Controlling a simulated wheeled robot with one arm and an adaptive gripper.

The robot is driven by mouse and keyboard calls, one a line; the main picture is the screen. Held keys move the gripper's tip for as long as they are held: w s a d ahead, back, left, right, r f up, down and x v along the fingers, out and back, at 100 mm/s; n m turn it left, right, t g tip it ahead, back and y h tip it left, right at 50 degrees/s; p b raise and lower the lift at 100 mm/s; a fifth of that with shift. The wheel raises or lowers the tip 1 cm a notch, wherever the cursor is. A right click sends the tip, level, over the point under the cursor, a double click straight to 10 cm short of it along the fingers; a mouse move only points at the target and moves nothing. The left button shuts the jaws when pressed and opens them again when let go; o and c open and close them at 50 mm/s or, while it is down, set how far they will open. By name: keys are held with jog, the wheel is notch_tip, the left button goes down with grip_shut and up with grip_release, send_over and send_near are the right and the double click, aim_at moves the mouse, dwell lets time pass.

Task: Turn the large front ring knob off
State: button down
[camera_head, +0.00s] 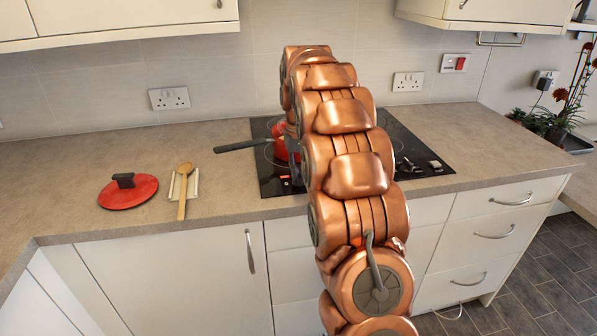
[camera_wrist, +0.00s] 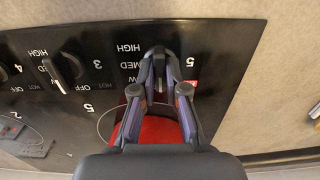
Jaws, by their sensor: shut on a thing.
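In the wrist view, my gripper (camera_wrist: 161,72) is shut on a dark knob (camera_wrist: 160,54) on the black cooktop (camera_wrist: 110,45), with HIGH and MED printed beside it. The fingers hide the knob's sides, and I cannot tell its exact setting. A second dark knob (camera_wrist: 64,72) stands to the left, apart from the fingers, with OFF and HOT marks around it. In the head view, the cooktop (camera_head: 272,187) is partly hidden behind my arm, and my gripper is mostly hidden too.
A red pot (camera_head: 280,146) with a dark handle sits on the cooktop near my gripper; red also shows between the fingers. A red lid (camera_head: 128,191) and a wooden spoon (camera_head: 183,190) lie on the left counter. Small dials (camera_head: 435,164) are at the cooktop's right.

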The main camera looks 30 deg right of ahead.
aim_at(299, 174)
jog(key=c, duration=1.2)
grip_release()
jog(key=shift+r, duration=0.1)
notch_tip(299, 174, up, 6)
jog(key=shift+w+r, duration=0.1)
jog(key=shift+r, duration=0.6)
